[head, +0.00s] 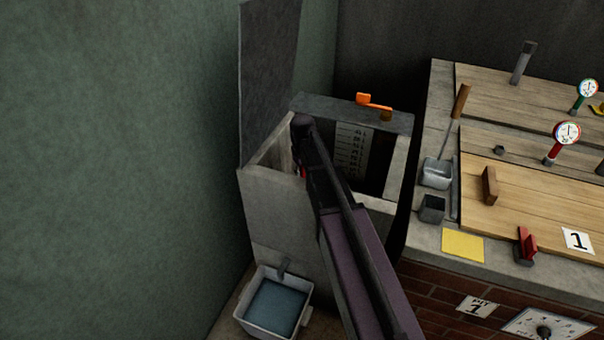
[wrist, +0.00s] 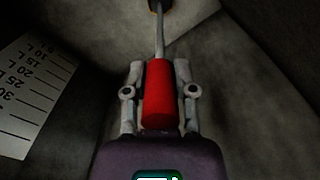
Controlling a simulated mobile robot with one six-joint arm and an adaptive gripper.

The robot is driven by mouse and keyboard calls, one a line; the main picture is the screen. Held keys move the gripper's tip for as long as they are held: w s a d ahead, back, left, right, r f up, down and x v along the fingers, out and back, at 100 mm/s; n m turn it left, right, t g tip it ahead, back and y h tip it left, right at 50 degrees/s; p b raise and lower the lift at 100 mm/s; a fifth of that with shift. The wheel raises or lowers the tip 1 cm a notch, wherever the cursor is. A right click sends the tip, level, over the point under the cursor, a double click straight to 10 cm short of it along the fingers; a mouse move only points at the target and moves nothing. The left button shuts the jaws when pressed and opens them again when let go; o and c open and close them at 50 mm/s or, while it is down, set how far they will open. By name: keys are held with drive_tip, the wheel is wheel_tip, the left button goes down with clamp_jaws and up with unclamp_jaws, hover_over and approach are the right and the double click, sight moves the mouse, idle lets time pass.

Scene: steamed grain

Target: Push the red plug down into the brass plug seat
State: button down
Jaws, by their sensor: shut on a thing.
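The red plug (wrist: 160,98) is a red cylinder between the two fingers of my gripper (wrist: 159,72) in the wrist view. The gripper is shut on it. A thin grey rod (wrist: 159,38) runs from the red cylinder away toward a brass piece (wrist: 154,6), probably the plug seat, cut off by the top edge. I cannot tell whether the rod's far end is inside the brass or only in front of it. In the head view my arm reaches into the open grey tank, and a small red patch (head: 303,172) shows beside it. The gripper's fingers are hidden there.
The stone tank (head: 275,215) has close walls and a raised lid (head: 266,80). A litre scale (head: 350,150) is on its inner wall. An orange handle (head: 375,102) sits on the back rim. A white basin of water (head: 272,305) stands below. A brick counter is at right.

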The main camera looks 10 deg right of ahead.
drive_tip(key=shift+f, duration=0.3)
drive_tip(key=shift+c, duration=1.8)
unclamp_jaws()
drive_tip(key=shift+r, duration=0.15)
